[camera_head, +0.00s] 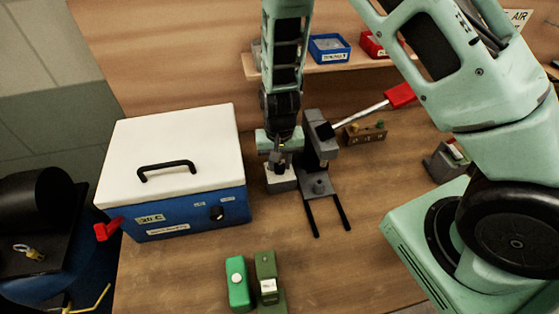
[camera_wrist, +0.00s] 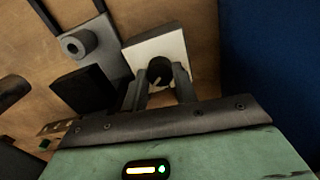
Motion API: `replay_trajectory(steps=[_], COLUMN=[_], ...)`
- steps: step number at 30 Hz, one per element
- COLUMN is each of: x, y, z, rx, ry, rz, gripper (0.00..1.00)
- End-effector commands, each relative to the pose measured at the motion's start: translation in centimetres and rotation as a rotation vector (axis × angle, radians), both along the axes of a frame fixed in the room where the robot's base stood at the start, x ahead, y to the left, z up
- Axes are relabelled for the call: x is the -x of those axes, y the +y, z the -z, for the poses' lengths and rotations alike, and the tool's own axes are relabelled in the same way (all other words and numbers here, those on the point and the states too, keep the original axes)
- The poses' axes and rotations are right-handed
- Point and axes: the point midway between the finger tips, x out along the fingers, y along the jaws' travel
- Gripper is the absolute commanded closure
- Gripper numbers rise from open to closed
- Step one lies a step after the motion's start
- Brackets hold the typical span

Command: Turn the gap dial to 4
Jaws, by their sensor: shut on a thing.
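The gap dial is a small black round knob (camera_wrist: 159,71) on a white-topped block, seen in the wrist view. A light pointer mark shows on the knob, but its number cannot be read. My gripper (camera_wrist: 162,80) is shut on the knob, one finger on each side. In the head view my gripper (camera_head: 278,160) points down over the pale block (camera_head: 282,184), left of the grey press-like stand (camera_head: 318,160). The knob is mostly hidden by the fingers there.
A blue box with a white lid (camera_head: 170,150) stands close on the left. The grey stand with two dark prongs (camera_head: 327,215) and a red-handled lever (camera_head: 400,95) is close on the right. Green blocks (camera_head: 238,283) lie in front. Bare table lies between.

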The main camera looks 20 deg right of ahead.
Motion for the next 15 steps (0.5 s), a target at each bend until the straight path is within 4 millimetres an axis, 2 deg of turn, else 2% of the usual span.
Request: replay_trajectory(steps=[6,15], x=[-0.12,-0.14], y=[0.02,0.0], z=[-0.13,-0.12], rx=[0.0,0.0], ry=[-0.003,-0.003], rz=[0.112,0.177], gripper=[0.94,0.94])
